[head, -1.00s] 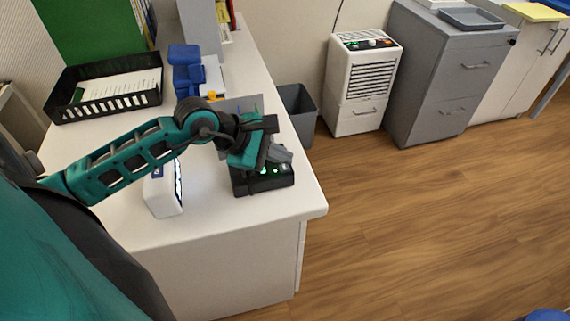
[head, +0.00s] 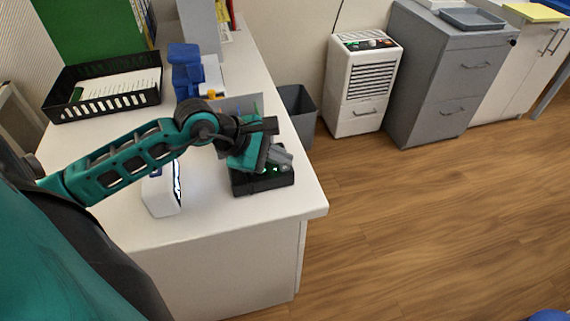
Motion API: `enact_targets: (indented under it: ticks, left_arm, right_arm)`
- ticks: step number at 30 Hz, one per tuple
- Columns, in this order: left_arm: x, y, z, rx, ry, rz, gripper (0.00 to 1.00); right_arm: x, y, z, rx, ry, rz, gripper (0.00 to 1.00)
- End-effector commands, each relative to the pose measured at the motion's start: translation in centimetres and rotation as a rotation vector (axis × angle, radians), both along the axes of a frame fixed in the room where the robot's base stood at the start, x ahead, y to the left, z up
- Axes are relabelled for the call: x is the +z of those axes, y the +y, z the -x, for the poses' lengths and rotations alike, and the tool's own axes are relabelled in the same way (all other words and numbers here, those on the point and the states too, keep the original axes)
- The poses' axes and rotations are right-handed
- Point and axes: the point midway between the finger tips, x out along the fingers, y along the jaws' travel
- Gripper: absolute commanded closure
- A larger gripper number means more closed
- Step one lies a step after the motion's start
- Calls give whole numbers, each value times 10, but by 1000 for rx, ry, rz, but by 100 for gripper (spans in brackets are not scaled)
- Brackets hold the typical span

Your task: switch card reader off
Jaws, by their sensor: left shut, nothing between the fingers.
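A low black box (head: 263,186) with small green lights on top sits near the right front corner of the white desk (head: 235,218); it looks like the card reader. My left gripper (head: 284,161) is shut and empty, right over the top of this box. It hides much of the box's top, including any switch there. I cannot tell whether the fingertips touch the box. My right gripper is not in view.
A black tray (head: 108,107) with papers and a blue object (head: 186,75) are farther back. A grey bin (head: 298,112) stands beside the desk.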

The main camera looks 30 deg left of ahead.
Motion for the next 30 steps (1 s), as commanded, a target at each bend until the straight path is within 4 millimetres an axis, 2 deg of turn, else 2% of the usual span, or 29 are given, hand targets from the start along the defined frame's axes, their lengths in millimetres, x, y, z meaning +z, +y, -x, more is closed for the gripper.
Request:
enact_targets:
  ticks: [15,24,30]
  left_arm:
    - [-2,0,0,1,0,-1,100]
    - [9,0,0,0,1,-1,100]
    - [9,0,0,0,1,-1,100]
  right_arm:
    - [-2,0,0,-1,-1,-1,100]
    - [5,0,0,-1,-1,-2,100]
    - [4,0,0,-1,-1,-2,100]
